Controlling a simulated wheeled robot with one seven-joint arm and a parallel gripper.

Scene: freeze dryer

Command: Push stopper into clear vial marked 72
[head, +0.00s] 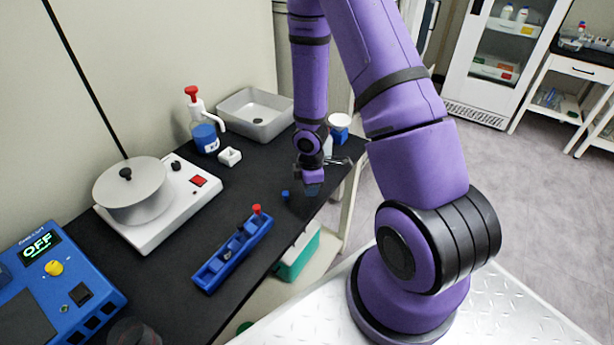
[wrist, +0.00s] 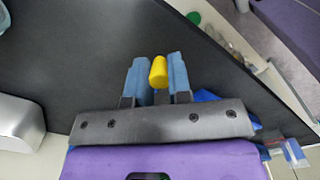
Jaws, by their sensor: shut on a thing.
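My gripper (head: 313,188) hangs low over the right end of the black bench in the head view. In the wrist view its blue fingers (wrist: 158,80) are shut on a yellow stopper-like piece (wrist: 158,70), whose rounded top shows between them. Whether a vial is below this piece is hidden. A blue rack (head: 232,253) lies nearer on the bench, with a red-topped item (head: 257,209) at its far end. A small blue piece (head: 285,194) stands on the bench just left of my gripper. No marking 72 is legible.
A hot plate with a silver pot (head: 135,190), a blue bottle with a red-topped pump (head: 205,138) and a grey basin (head: 256,113) line the wall side. A blue device reading OFF (head: 55,275) is near left.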

